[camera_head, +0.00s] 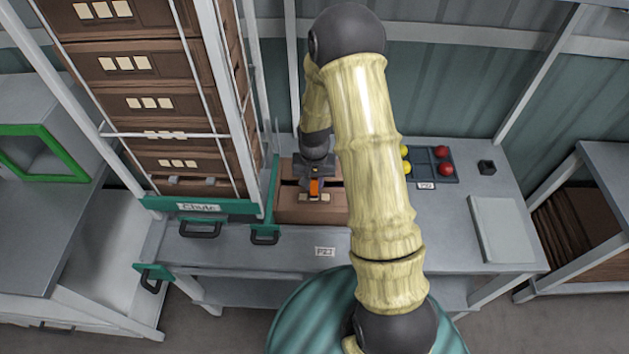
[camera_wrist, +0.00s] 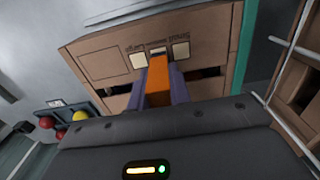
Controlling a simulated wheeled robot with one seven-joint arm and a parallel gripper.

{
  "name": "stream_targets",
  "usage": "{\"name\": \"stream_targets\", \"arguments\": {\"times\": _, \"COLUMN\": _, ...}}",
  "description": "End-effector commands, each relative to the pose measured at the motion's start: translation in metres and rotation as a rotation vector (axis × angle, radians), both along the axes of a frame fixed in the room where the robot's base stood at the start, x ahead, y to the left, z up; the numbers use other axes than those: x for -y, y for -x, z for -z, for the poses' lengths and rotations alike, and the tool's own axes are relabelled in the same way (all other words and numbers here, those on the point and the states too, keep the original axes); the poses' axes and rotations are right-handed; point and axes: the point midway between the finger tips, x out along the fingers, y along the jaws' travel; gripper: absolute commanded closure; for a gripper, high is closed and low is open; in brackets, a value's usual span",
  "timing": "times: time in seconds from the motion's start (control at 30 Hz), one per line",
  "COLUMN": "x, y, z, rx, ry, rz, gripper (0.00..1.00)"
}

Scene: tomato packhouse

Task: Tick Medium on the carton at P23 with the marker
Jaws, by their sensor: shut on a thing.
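The brown carton (camera_head: 285,213) stands on the bench behind the P23 label (camera_head: 325,251), beside the green-edged chute. In the wrist view the carton (camera_wrist: 95,62) shows a row of pale boxes with upside-down print; Large reads at the left and Small at the right. The middle box is mostly hidden behind the orange marker (camera_wrist: 158,72). My gripper (camera_head: 315,183) is shut on the marker, which also shows in the head view (camera_head: 315,188). The marker points down at the middle of the row; I cannot tell whether its tip touches. No mark is visible.
The chute (camera_head: 158,203) at the left holds a stack of similar cartons. A dark tray (camera_head: 424,164) with red and yellow tomatoes lies right of my arm. A small black block (camera_head: 487,167) and pale panel (camera_head: 502,230) are farther right. The bench front is clear.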

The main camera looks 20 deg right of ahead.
Motion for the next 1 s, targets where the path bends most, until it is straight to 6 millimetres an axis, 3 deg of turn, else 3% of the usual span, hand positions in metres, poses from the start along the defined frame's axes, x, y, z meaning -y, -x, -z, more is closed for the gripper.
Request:
{"name": "stream_targets", "arguments": {"times": 0.47, "x": -0.007, "y": 0.003, "z": 0.0, "rx": -0.002, "ry": -0.001, "rz": -0.002, "gripper": 1.0}}
{"name": "stream_targets", "arguments": {"times": 1.0, "x": -0.006, "y": 0.003, "z": -0.034, "rx": 0.0, "ry": 0.0, "rz": -0.002, "gripper": 1.0}}
